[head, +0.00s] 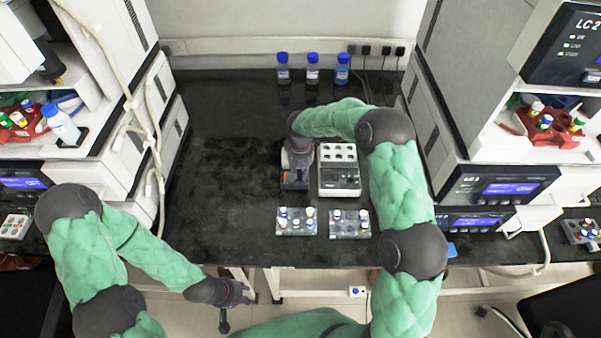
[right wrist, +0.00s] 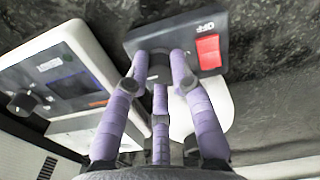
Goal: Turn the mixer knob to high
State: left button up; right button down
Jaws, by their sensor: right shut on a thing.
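The mixer is a small dark unit (head: 294,182) on the black bench, left of a white block device. In the right wrist view its dark front panel (right wrist: 207,35) carries a red switch (right wrist: 208,52) and the letters OFF. My right gripper (right wrist: 160,62) is shut on the dark mixer knob (right wrist: 159,73), its purple fingers around it. The fingers hide most of the knob, so I cannot read its setting. In the head view my right gripper (head: 298,153) is over the mixer. My left gripper (head: 238,303) is open and empty, in front of the bench.
The white block device (head: 340,178) stands close to the right of the mixer. Two clear racks (head: 296,229) (head: 349,231) with small capped vials lie in front. Blue-capped bottles (head: 313,70) stand at the back. The bench's left part is clear.

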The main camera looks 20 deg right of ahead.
aim_at(300, 174)
jog(key=c, duration=1.3)
grip_release()
jog(key=shift+c, duration=0.2)
notch_tip(300, 174, up, 12)
jog(key=shift+r, duration=0.15)
